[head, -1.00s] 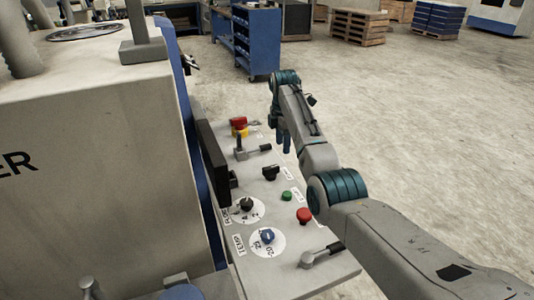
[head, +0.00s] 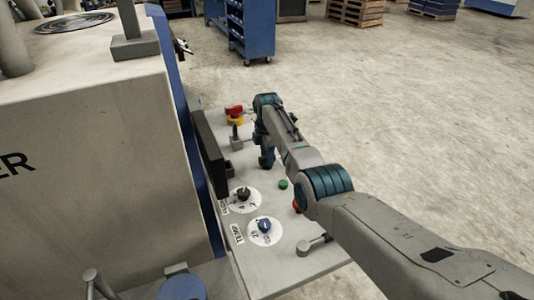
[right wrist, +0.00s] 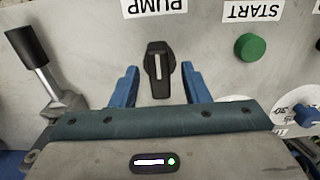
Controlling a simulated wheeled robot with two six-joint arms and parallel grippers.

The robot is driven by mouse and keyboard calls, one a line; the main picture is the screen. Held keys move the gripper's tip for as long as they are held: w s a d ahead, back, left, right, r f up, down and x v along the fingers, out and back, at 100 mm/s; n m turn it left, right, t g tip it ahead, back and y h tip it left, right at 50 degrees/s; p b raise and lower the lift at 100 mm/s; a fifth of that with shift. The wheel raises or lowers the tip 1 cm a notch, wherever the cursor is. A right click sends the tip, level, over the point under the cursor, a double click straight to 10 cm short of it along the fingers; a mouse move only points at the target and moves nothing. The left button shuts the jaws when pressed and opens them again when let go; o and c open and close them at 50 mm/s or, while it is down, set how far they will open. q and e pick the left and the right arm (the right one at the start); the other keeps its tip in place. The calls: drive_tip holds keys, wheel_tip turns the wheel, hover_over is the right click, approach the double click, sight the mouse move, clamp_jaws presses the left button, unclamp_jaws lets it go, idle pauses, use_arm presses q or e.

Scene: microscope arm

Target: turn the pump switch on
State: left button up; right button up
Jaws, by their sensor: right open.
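The pump switch (right wrist: 158,68) is a black rotary knob with a white line, below the upside-down PUMP label (right wrist: 155,7) in the right wrist view. Its white line runs nearly upright in that view. My right gripper (right wrist: 162,84) is open, with one blue finger on each side of the switch. I cannot tell whether the fingers touch it. In the head view my right gripper (head: 267,160) points down at the panel and hides the switch. My left gripper is not in view.
The sloping control panel (head: 285,265) also carries a green START button (head: 283,184), a partly hidden red button (head: 296,206), two dials (head: 243,194), (head: 264,226), levers (head: 313,246) and a red-and-yellow emergency stop (head: 235,113). A dark screen (head: 210,155) stands along the panel's left side.

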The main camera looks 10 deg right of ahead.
drive_tip(key=shift+f, duration=0.1)
drive_tip(key=shift+c, duration=0.2)
drive_tip(key=c, duration=0.4)
clamp_jaws()
drive_tip(key=shift+m, duration=0.3)
drive_tip(key=m+p, duration=0.1)
drive_tip(key=m, duration=0.2)
drive_tip(key=shift+m+p, duration=0.3)
drive_tip(key=m, duration=0.3)
drive_tip(key=shift+m+p, duration=0.3)
drive_tip(key=shift+p, duration=0.05)
drive_tip(key=m, duration=0.5)
drive_tip(key=shift+p, duration=0.35)
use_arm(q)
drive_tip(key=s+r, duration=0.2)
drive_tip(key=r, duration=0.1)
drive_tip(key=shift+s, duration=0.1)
use_arm(e)
drive_tip(key=m, duration=0.5)
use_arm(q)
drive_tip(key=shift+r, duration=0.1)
